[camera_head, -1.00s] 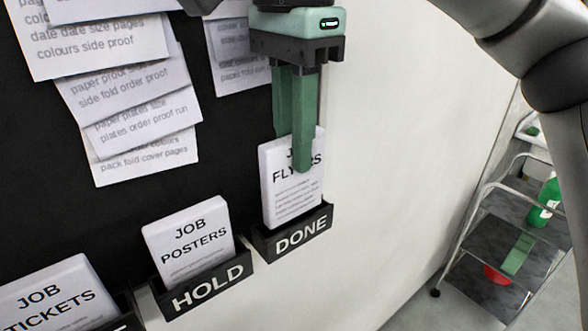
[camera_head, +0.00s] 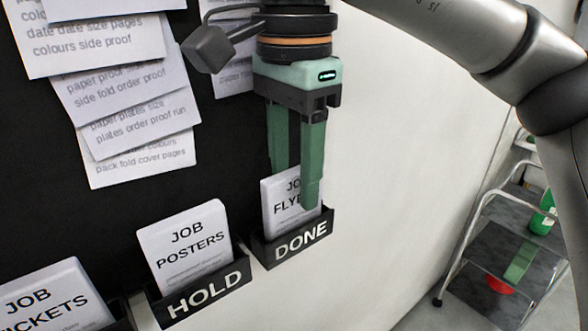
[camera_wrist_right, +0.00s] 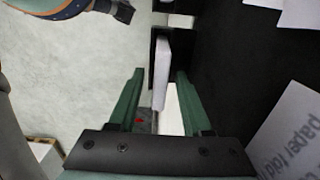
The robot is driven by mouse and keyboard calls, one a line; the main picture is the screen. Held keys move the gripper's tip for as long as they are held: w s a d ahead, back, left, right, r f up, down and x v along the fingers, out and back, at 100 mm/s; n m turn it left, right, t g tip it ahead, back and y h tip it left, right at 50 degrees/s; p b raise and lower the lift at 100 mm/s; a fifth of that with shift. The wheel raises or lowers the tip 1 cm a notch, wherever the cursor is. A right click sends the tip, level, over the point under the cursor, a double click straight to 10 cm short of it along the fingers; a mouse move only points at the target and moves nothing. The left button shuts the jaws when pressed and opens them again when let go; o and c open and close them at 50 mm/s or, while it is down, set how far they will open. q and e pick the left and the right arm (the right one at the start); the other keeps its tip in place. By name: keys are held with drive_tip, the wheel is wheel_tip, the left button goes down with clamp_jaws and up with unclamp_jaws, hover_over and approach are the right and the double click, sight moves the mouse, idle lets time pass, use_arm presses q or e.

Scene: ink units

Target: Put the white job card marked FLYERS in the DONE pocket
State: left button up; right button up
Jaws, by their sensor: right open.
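The white FLYERS job card (camera_head: 283,214) stands upright in the black DONE pocket (camera_head: 268,251), its lower part hidden behind the pocket's front. My right gripper (camera_head: 294,188) is open and points down, one finger in front of the card and covering part of its lettering, the other behind its upper part. In the right wrist view the card's white edge (camera_wrist_right: 162,75) shows between the spread fingers (camera_wrist_right: 159,76). I cannot tell whether either finger touches it. My left gripper is not in view.
The HOLD pocket (camera_head: 160,312) with a POSTERS card (camera_head: 185,247) is left of DONE. A TICKETS card (camera_head: 45,295) stands farther left. Paper sheets (camera_head: 140,160) hang on the dark board above. Bare wall is to the right, then a trolley (camera_head: 490,250).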

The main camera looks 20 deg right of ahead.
wheel_tip(320, 180, up, 8)
drive_tip(key=p, duration=0.3)
drive_tip(key=shift+f, duration=0.15)
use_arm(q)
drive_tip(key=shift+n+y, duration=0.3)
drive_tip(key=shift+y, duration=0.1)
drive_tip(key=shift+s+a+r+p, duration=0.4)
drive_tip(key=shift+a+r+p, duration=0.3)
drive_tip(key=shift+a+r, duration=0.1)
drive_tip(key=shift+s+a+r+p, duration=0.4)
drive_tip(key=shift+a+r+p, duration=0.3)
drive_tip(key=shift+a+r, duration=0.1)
use_arm(e)
drive_tip(key=shift+r, duration=2.35)
